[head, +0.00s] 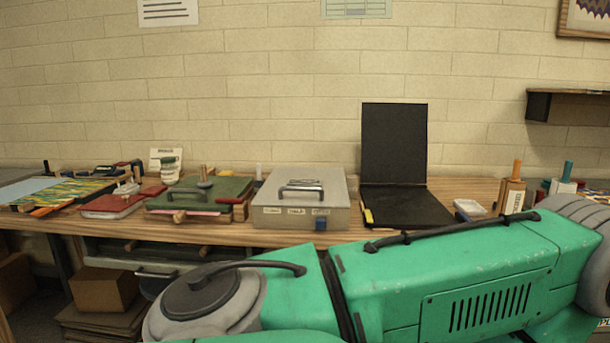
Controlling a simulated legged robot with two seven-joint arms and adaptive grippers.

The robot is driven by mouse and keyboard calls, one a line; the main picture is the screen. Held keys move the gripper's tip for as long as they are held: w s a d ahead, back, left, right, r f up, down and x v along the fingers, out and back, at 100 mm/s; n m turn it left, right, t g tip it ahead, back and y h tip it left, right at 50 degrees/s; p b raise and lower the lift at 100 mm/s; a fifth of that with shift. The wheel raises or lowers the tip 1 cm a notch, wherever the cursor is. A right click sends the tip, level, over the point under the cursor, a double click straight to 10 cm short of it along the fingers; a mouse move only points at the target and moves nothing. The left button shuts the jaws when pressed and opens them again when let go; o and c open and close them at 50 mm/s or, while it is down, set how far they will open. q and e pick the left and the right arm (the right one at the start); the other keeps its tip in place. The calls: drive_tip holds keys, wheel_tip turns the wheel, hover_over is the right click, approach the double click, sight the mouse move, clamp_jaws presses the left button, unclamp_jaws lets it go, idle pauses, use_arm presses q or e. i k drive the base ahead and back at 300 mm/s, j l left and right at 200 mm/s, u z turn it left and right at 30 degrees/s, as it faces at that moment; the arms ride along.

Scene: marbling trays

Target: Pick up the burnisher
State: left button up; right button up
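I cannot pick out the burnisher for certain among the small tools on the bench. A small upright tool with a wooden handle and grey base (204,180) stands on a green board (228,187) at the left of centre; I cannot tell what it is. Other small tools at the far left of the bench are too small to name. Neither of my grippers is in view.
The wooden bench (240,236) runs along a brick wall. Green bodywork fills the lower right. Cardboard boxes (104,290) lie below.

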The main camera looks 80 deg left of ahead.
sight(205, 184)
drive_tip(key=u, duration=3.2)
